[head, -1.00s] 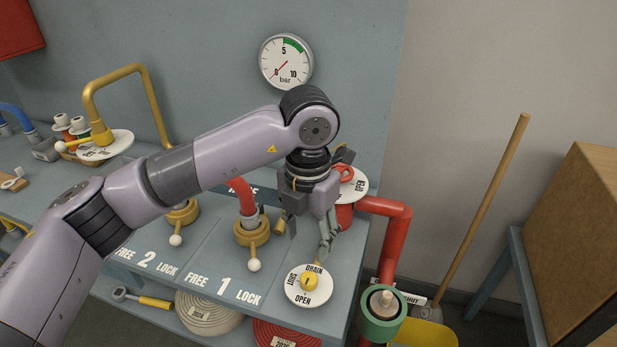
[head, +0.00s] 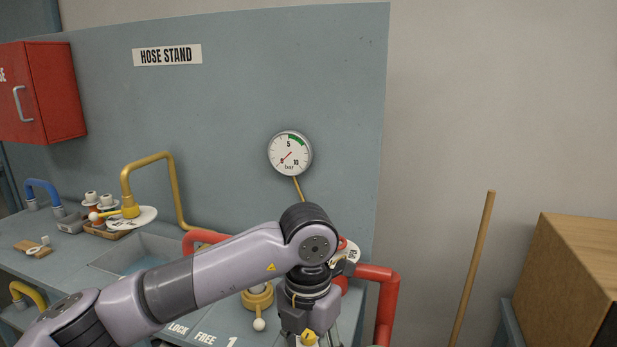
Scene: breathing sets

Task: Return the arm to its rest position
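My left arm comes in from the lower left in the head view. Its wrist bends down, and my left gripper (head: 297,318) hangs over the bench at the bottom edge. Its fingers are cut off or hidden, so I cannot tell if it is open or shut. A small yellow knob (head: 308,338) shows right by the gripper; whether they touch is unclear. My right gripper is not in view.
The gauge (head: 290,153) is on the blue-grey panel behind the arm. A red pipe (head: 385,300) stands right of the wrist. A yellow-handled valve (head: 258,298) is left of the gripper. A broom handle (head: 473,265) and wooden box (head: 570,265) stand at right.

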